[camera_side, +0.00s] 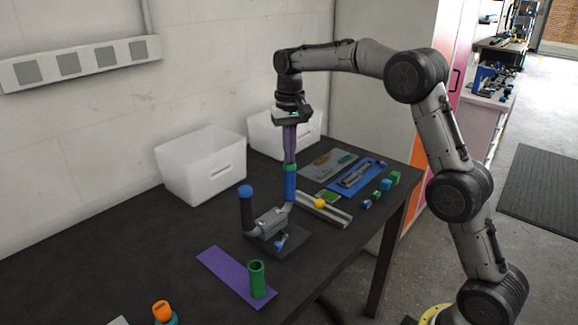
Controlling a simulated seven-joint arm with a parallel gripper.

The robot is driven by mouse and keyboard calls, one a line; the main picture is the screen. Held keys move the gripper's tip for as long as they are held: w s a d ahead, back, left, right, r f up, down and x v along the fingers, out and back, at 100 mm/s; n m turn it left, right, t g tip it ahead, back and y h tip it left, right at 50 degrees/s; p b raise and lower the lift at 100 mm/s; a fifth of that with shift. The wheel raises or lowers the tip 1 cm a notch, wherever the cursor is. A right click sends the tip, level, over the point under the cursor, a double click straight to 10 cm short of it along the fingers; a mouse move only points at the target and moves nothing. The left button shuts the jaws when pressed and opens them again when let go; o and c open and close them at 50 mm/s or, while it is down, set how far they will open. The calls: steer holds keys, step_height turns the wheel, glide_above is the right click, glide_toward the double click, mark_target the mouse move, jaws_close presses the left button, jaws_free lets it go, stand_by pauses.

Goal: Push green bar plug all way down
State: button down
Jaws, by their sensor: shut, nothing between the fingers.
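The handlebar assembly stands on a dark base plate (290,240) on the table. Its far upright is a blue grip (290,187) with a green bar plug (291,168) at its top. How deep the plug sits in the grip cannot be told at this size. My gripper (290,161) points straight down over this grip, its long purple fingers shut with nothing between them. The fingertips are at the plug's top and seem to touch it; they hide part of it. The near upright is a dark grip with a blue end (246,191).
A green hollow cylinder (257,279) stands on a purple strip (222,264) in front. Two white bins (178,165) stand against the wall. A blue tray (374,172), a rail with a yellow piece (319,204) and several small blocks lie right. The table's left is mostly clear.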

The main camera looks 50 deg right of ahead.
steer(key=shift+f, duration=0.15)
steer(key=shift+r, duration=3.1)
